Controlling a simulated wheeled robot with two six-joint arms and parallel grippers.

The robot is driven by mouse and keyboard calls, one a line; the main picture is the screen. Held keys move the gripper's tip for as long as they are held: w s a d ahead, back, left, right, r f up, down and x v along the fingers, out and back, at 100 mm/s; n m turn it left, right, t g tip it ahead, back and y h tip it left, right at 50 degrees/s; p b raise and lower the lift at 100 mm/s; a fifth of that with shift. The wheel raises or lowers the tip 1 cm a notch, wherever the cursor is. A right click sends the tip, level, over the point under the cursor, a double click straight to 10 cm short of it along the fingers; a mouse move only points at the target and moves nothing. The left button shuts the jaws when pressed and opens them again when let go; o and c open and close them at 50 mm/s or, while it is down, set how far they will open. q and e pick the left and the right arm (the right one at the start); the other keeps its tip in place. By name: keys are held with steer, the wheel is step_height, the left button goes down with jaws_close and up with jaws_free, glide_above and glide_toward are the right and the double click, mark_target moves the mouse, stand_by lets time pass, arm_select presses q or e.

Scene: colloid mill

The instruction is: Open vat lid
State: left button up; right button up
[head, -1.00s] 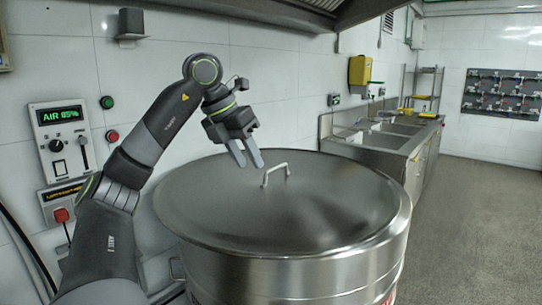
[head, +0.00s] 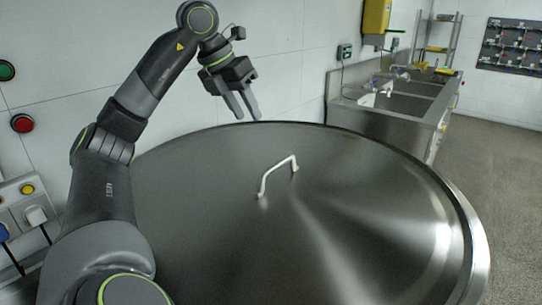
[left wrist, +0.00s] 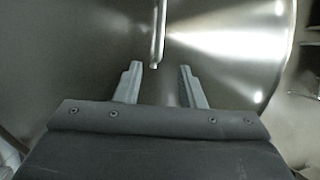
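The vat lid (head: 340,220) is a large round steel disc, lying flat and closed on the vat. Its pale bar handle (head: 277,172) stands up from the middle of the lid. My left gripper (head: 248,115) is open and empty, above the lid's far left part, apart from the handle. In the left wrist view the two fingers (left wrist: 158,75) are spread, and the handle (left wrist: 158,35) shows beyond them, roughly between the tips. The vat's side is mostly hidden below the lid. My right gripper is in neither view.
A steel sink counter (head: 390,105) stands behind and to the right. The tiled wall with a red button (head: 22,123) and a green button (head: 7,70) is at the left. Grey floor (head: 490,165) is clear at the right.

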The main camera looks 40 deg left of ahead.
arm_select(q)
steer(key=x, duration=1.5)
steer(key=shift+f, duration=0.15)
steer(key=shift+c, duration=0.2)
jaws_close()
